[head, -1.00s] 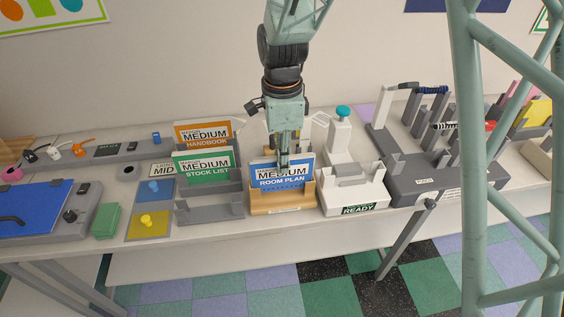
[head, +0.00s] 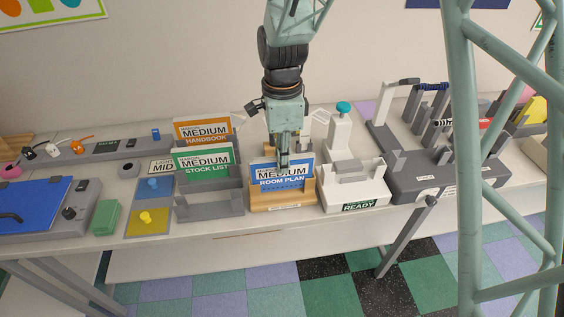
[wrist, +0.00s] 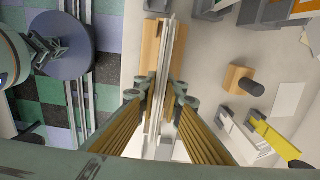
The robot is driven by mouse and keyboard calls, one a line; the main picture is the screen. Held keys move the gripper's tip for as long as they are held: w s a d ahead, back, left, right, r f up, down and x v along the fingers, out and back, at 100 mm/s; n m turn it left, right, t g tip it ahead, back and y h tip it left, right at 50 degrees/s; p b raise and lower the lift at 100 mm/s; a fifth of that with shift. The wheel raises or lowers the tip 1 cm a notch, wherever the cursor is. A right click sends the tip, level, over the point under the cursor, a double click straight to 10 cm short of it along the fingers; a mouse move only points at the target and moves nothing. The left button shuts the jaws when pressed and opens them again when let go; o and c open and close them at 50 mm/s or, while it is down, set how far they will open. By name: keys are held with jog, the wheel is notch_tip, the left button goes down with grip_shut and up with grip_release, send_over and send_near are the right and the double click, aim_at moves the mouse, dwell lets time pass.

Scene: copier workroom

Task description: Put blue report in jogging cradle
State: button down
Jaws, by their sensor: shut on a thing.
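The blue report (head: 268,181), labelled MEDIUM ROOM PLAN, stands upright in a light wooden cradle (head: 283,202) in the middle of the bench. My gripper (head: 283,162) comes down from above and is shut on the report's top part. In the wrist view the report (wrist: 167,60) shows edge-on as thin pale sheets between the fingers (wrist: 158,98), with the wooden cradle (wrist: 150,48) on both sides of it. I cannot tell whether the report's bottom edge touches the cradle's floor.
A grey rack (head: 210,206) to the left holds a green stock list (head: 203,166) and an orange handbook (head: 203,131). A white READY tray (head: 352,195) stands close on the right, with a grey binding device (head: 425,180) beyond. Blue and yellow pads (head: 150,222) lie left.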

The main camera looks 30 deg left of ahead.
jog(key=shift+f+b, duration=0.45)
jog(key=shift+f, duration=0.4)
jog(key=c, duration=2.7)
grip_release()
jog(key=shift+r, duration=0.1)
jog(key=shift+r, duration=6.1)
jog(key=shift+f, duration=0.1)
